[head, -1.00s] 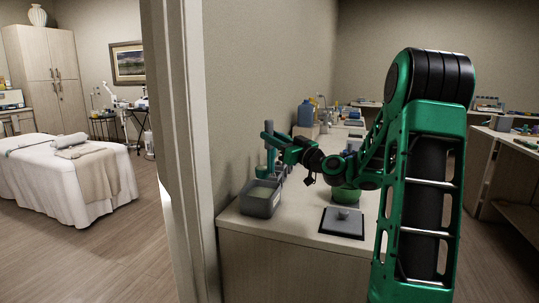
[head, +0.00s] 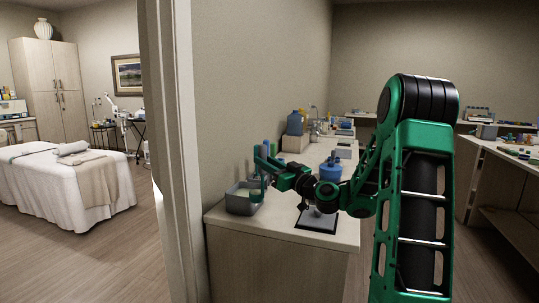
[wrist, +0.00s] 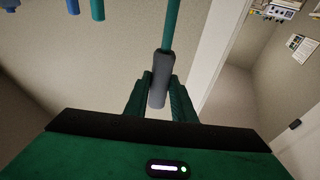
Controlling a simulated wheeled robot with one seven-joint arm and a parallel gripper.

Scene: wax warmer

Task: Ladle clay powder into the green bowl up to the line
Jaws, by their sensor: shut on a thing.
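My gripper (head: 268,167) is above the near left corner of the counter. In the wrist view, my gripper (wrist: 160,92) is shut on the grey handle (wrist: 160,78) of a tool with a teal shaft, which looks like the ladle. In the head view, a green part (head: 257,188) hangs below the gripper at the grey bin (head: 240,207); whether its end is in the pale contents is unclear. The green bowl cannot be made out; my arm covers the counter behind it. Its line is not visible.
A dark square pad (head: 317,224) with a small grey object lies near the counter's front edge. A blue container (head: 330,172) stands behind my arm, and a blue jug (head: 295,122) farther back. The wall borders the counter's left side.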

